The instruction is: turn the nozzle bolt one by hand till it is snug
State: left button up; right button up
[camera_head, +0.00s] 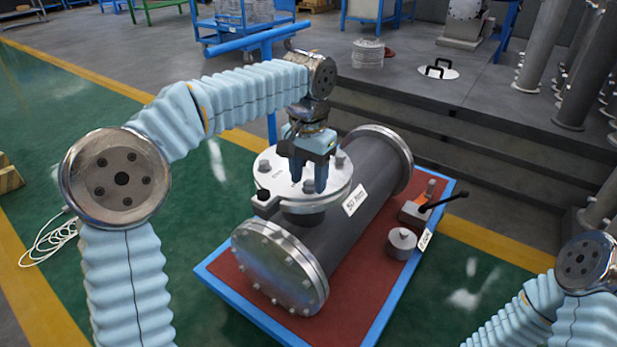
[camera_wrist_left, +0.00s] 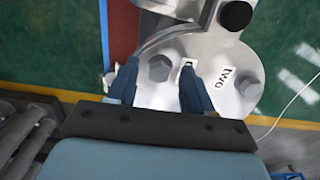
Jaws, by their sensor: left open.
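The shell (camera_head: 335,220) is a grey cylinder lying on its side, with a pale round nozzle flange (camera_head: 285,183) on top. My left gripper (camera_head: 308,190) points down over the flange, open and empty. In the left wrist view my left gripper (camera_wrist_left: 160,92) has its fingers on either side of a hex bolt head (camera_wrist_left: 160,67), with gaps; contact cannot be told. A label beside this bolt (camera_wrist_left: 188,66) is mostly hidden by a finger, so its word is unreadable. Another label (camera_wrist_left: 228,76) reads "two". My right gripper is outside the view.
The shell rests on a red-topped blue bench (camera_head: 345,325). A grey cylindrical piece (camera_head: 401,243) and a tool with a black handle (camera_head: 425,208) lie at its right. A black clamp-like part (camera_head: 263,198) sits at the flange rim.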

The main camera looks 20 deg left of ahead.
pick_arm(q)
grip_shut()
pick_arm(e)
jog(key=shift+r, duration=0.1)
pick_arm(q)
jog(key=shift+r, duration=0.1)
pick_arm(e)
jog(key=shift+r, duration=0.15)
pick_arm(q)
jog(key=m+p, duration=0.2)
jog(key=shift+r+p, duration=0.15)
jog(key=shift+p, duration=0.25)
jog(key=m+p, duration=0.3)
jog(key=m, duration=0.1)
jog(key=shift+w+a+m+p, duration=0.1)
jog(key=shift+m+p, duration=0.95)
jog(key=shift+m, duration=0.25)
jog(key=shift+w+m+p, duration=0.15)
jog(key=shift+m+p, duration=0.85)
jog(key=shift+m, duration=0.6)
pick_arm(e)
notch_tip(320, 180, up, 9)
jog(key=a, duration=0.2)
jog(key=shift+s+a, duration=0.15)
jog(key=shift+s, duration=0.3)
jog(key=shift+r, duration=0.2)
